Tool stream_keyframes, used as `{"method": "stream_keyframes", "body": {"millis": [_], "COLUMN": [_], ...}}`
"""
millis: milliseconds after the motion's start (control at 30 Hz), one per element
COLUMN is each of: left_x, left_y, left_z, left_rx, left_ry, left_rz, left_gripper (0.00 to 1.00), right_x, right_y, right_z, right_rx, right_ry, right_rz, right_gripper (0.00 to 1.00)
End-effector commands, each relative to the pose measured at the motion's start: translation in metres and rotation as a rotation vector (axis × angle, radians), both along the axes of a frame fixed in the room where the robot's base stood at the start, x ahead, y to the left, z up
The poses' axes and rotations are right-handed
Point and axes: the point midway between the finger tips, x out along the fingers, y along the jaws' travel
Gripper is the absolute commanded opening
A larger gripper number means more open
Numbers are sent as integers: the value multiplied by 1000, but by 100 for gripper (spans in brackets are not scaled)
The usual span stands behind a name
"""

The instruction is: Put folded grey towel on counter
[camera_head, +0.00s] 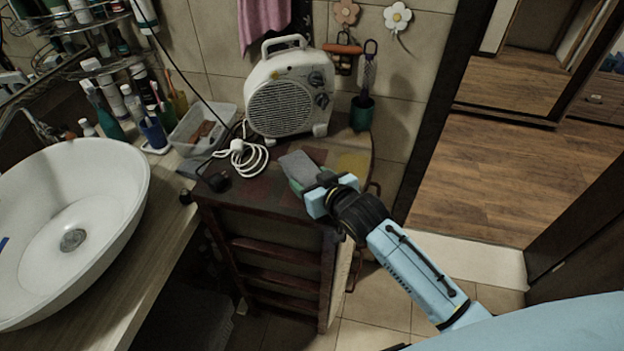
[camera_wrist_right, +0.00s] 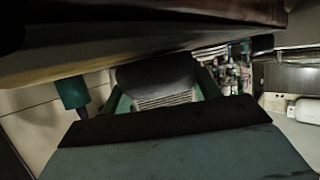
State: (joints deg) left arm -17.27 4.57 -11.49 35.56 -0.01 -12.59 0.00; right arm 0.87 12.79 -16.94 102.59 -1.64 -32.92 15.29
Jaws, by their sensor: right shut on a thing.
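The folded grey towel (camera_head: 298,163) is a small grey block at the tip of my right gripper (camera_head: 308,180), over the top of the dark wooden cabinet (camera_head: 255,200). My right gripper is shut on the towel. I cannot tell whether the towel touches the cabinet top. The light wood counter (camera_head: 150,275) runs along the left, under the white basin. My left gripper is not in view.
The white basin (camera_head: 110,190) fills much of the counter. A clear plastic box (camera_head: 200,130), bottles and cups crowd the counter's back. The counter's front strip is bare.

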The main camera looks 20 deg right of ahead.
Motion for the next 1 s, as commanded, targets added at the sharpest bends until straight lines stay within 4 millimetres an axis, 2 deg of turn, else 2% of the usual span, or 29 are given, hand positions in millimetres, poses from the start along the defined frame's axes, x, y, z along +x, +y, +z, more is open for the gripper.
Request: {"method": "stream_keyframes", "body": {"millis": [167,200,333,700,867,1000], "left_x": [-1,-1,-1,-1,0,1], "left_y": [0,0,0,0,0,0], "left_z": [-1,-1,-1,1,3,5], "left_rx": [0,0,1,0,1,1], "left_ry": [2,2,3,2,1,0], "left_rz": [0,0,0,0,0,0], "left_gripper": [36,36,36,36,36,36], "right_x": [0,0,0,-1,-19,-45], "right_y": [0,0,0,0,-4,-9], "right_z": [-3,-3,-2,2,8,19], "right_rx": [1,1,1,0,1,0], "right_ry": [0,-1,0,-1,0,1], "right_rz": [0,0,0,0,0,0], "right_gripper": [39,65,82,83,83,83]}}
